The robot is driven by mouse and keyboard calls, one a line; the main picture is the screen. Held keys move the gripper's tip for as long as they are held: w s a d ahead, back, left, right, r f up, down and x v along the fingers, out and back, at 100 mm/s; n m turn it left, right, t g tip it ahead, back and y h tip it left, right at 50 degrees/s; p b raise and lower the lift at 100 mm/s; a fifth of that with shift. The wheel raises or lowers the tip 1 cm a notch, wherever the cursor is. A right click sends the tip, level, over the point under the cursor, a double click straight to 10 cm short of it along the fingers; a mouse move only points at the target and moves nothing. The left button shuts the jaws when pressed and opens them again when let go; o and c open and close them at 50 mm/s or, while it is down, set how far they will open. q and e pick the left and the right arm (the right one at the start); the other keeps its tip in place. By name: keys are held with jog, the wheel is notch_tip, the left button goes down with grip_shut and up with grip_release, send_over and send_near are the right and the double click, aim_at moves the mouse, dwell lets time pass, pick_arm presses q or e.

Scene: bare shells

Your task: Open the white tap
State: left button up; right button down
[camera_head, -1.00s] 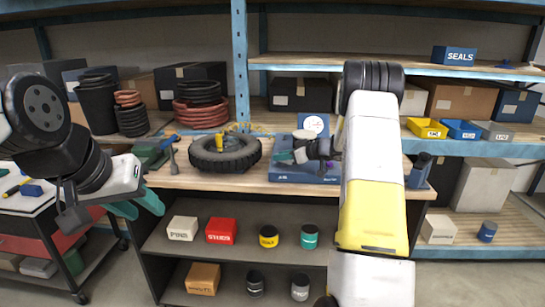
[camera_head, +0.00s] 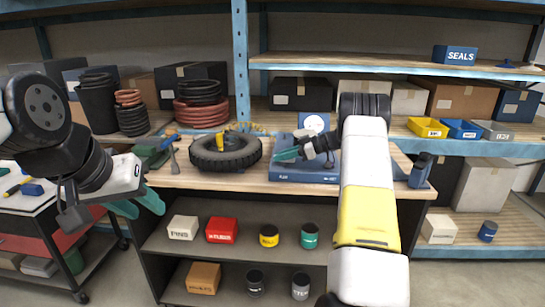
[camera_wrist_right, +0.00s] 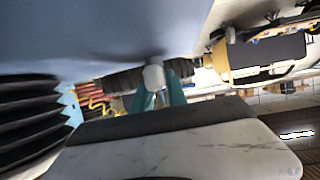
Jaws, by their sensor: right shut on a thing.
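The white tap (camera_wrist_right: 154,77) shows in the right wrist view as a small pale knob between the teal fingertips of my right gripper (camera_wrist_right: 158,92), which is shut on it. In the head view my right gripper (camera_head: 286,154) is over the blue rig (camera_head: 305,176) on the bench. There its fingers and wrist hide the tap, and I cannot read how far the tap is turned. My left gripper (camera_head: 138,206) hangs at the left, away from the rig, with its teal fingers apart and nothing between them.
A black tyre (camera_head: 226,152) lies left of the rig on the wooden bench. A dark blue bottle (camera_head: 420,171) stands to its right. A round gauge (camera_head: 314,123) is behind it. Boxes and cans fill the shelf below, including a red box (camera_head: 221,230).

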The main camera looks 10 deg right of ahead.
jog(key=c, duration=1.3)
grip_release()
jog(key=v, duration=0.7)
jog(key=shift+s+d+r, duration=0.1)
jog(key=shift+s+d, duration=0.05)
jog(key=shift+d, duration=0.1)
